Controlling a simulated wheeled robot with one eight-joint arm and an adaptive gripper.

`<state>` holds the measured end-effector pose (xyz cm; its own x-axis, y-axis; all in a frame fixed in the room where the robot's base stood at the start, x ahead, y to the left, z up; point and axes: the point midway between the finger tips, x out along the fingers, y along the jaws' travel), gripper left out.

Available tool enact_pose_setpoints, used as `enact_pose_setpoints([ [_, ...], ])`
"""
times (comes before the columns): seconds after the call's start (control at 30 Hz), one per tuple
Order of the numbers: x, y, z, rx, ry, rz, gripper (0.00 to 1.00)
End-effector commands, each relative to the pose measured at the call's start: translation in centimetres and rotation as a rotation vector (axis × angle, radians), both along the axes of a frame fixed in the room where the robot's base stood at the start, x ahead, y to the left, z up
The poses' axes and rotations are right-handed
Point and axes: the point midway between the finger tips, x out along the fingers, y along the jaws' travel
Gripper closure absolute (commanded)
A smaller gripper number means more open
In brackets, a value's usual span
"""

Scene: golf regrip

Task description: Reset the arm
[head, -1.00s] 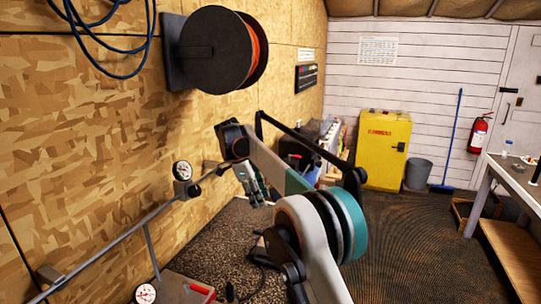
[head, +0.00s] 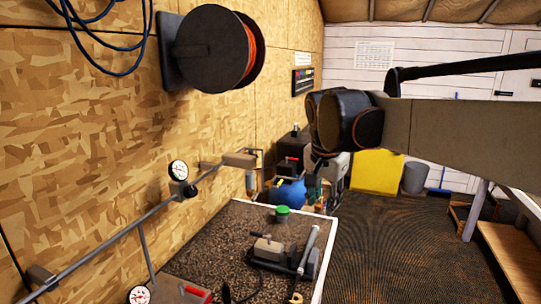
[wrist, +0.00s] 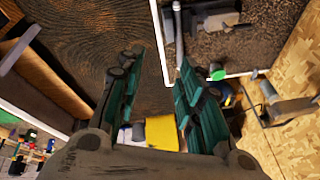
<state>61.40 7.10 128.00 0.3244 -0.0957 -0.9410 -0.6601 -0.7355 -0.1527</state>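My arm crosses the upper right of the head view, reaching in from the right edge. My gripper (wrist: 157,62) shows in the wrist view with its two teal-padded fingers spread apart and nothing between them. It hangs over the dark floor, beside the white edge of the workbench (wrist: 205,50). In the head view only a small teal part of it shows below the dark wrist joint, and its fingertips are hard to make out.
The speckled workbench (head: 240,245) carries a clamp-like tool (head: 283,252) and a green-capped jar (head: 282,214). A pipe with gauges (head: 140,222) runs along the left wall. A yellow cabinet (head: 377,171) stands behind my arm.

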Motion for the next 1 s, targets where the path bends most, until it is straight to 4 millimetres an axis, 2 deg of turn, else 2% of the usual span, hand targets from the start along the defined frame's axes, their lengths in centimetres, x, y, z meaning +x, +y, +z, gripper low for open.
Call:
enact_pose_setpoints([
  [0.03,-1.8,-0.9,-0.4,-0.005,-0.011,0.037,0.66],
  [0.27,-9.0,-3.5,-2.5,-0.046,-0.07,0.241,0.66],
  [0.47,-15.1,-5.3,-5.7,-0.103,-0.129,0.409,0.66],
  [0.6,-19.1,-6.2,-8.7,-0.152,-0.17,0.521,0.66],
  [0.8,-23.2,-6.9,-12.5,-0.221,-0.218,0.643,0.66],
  [1.0,-24.7,-7.2,-14.2,-0.256,-0.239,0.696,0.66],
])
